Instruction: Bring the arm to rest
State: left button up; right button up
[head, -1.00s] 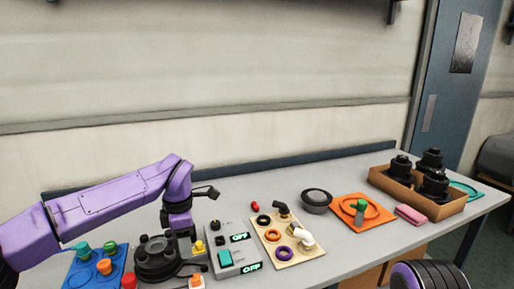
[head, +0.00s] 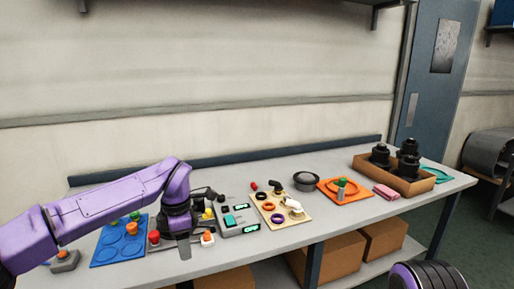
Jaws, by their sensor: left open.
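My left arm (head: 100,205) is purple and reaches in from the left over the grey bench (head: 330,218). My left gripper (head: 184,246) is black and hangs fingers-down near the bench's front edge. It is open, with nothing visible held. I cannot tell whether the gripper touches anything. My right gripper is out of view.
A red button (head: 153,237) and an orange-topped white block (head: 207,239) flank the gripper closely. To the right lie a beige board (head: 296,216) with rings and elbows, a dark bowl (head: 306,181), an orange mat (head: 356,195) and a cardboard tray (head: 420,185) of black parts.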

pick_arm(q)
notch_tip(320, 180, down, 10)
jog(key=w+t+y, duration=0.2)
jog(key=t+y, duration=0.2)
jog(key=t, duration=0.1)
jog(key=s+d+f+m+t, duration=0.1)
jog(key=s+f+m+t, duration=0.1)
jog(key=s+f+m, duration=0.95)
jog(key=s+a+f+m+g, duration=0.1)
jog(key=s+a+f, duration=0.3)
jog(key=s, duration=0.4)
jog(key=s+a+f+m+g, duration=0.1)
jog(key=s+a+f, duration=0.3)
jog(key=s, duration=0.5)
jog(key=s+a+f+m+g, duration=0.2)
jog(key=s+a+f, duration=0.2)
jog(key=s, duration=0.5)
jog(key=shift+s+a+f+h, duration=0.25)
jog(key=shift+f+h, duration=0.05)
jog(key=shift+f, duration=0.35)
jog(key=shift+m, duration=0.25)
